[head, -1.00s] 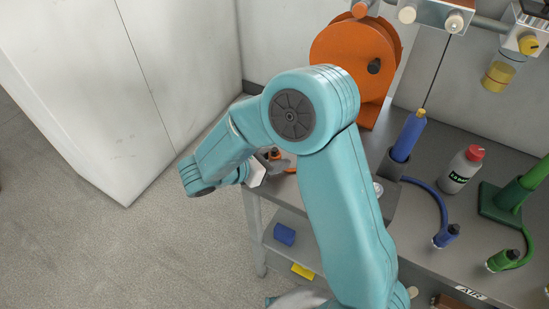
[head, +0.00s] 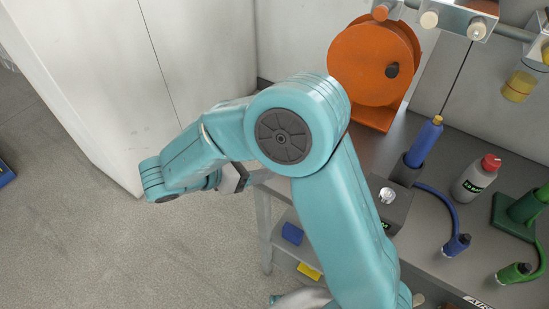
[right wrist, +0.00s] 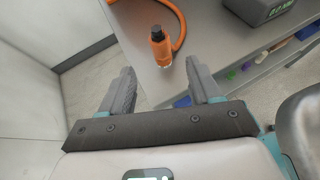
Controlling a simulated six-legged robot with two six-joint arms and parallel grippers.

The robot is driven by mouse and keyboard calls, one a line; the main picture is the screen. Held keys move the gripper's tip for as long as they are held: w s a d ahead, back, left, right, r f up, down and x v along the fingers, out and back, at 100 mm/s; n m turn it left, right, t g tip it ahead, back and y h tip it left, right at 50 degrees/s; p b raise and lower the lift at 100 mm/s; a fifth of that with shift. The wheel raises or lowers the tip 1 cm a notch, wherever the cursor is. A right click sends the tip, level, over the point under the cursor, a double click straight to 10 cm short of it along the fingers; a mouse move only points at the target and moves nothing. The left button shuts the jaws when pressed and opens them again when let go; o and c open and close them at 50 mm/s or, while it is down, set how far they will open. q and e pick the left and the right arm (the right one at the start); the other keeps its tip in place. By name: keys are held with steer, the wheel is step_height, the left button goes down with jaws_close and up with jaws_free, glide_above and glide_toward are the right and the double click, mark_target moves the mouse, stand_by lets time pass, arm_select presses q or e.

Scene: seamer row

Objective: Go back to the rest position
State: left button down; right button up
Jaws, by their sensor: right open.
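My right gripper (right wrist: 159,72) is open in the right wrist view, with nothing between its two grey fingers. Beyond the fingertips an orange-and-black tool (right wrist: 161,50) with an orange hose stands at the edge of the grey bench top (right wrist: 130,15). It appears apart from the fingers. In the head view one teal arm of mine rises from the bottom and bends left at the elbow, over the bench's left end and the floor. Its fingers cannot be made out there. The orange tool is hidden behind this arm. My left gripper is in neither view.
On the bench stand an orange reel (head: 372,65), a blue tool (head: 424,142), a grey box (head: 394,203), a grey bottle (head: 475,178) and a green tool (head: 524,207). Blue (head: 292,234) and yellow (head: 309,271) blocks lie on the lower shelf.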

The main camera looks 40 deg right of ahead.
steer(key=shift+v, duration=1.1)
steer(key=shift+a, duration=0.1)
